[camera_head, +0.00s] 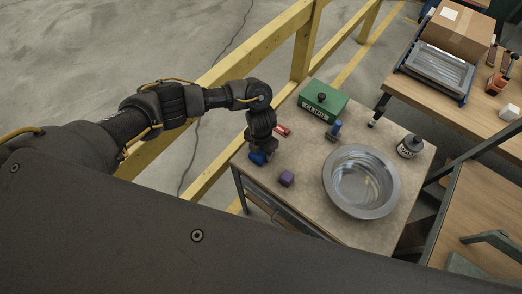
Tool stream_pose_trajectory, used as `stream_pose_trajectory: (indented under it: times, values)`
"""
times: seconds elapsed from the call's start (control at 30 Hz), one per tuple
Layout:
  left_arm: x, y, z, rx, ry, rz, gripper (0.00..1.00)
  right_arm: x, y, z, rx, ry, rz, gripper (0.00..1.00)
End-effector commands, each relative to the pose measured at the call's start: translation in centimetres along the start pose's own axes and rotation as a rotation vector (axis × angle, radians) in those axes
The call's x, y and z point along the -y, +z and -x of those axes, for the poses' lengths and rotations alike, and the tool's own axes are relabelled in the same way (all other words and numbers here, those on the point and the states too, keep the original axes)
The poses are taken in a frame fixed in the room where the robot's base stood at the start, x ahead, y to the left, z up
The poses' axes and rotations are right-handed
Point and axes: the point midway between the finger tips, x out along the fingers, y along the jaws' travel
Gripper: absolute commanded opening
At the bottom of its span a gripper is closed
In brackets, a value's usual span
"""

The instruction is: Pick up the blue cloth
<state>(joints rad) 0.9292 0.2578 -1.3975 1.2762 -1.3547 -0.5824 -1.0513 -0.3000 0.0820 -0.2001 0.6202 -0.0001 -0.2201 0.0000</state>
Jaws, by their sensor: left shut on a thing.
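A blue cloth (257,158) shows as a small blue patch at the left edge of the workbench top. My left gripper (259,151) comes down over it and is shut on it. The wrist above hides part of the cloth and most of the fingers. I cannot tell whether the cloth is lifted off the bench. My right gripper is not in view.
On the bench (305,205) are a purple block (286,178), a red item (283,130), a small blue item (334,130), a green box (322,101), a round metal basin (361,181) and a dark bottle (410,146). A yellow railing (262,44) runs behind my left arm.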

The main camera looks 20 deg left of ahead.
Motion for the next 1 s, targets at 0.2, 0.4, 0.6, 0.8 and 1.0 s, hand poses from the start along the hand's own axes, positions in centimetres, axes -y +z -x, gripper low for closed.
stream_pose_trajectory:
  times: [0.2,0.4,0.6,0.8,1.0]
  values:
    - [0.0,0.2,1.7,0.007,0.000,-0.004,0.32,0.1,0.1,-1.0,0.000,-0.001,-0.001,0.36]
    - [1.1,-2.0,6.5,0.007,0.001,-0.012,0.32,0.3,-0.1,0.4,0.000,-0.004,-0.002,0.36]
    - [3.0,-5.7,9.7,0.003,0.001,-0.012,0.32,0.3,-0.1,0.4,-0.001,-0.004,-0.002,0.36]
    - [4.9,-9.4,11.3,0.002,0.000,-0.010,0.32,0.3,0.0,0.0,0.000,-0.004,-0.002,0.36]
    - [6.1,-11.6,12.5,0.002,0.000,-0.004,0.32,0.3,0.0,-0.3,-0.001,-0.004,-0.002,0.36]
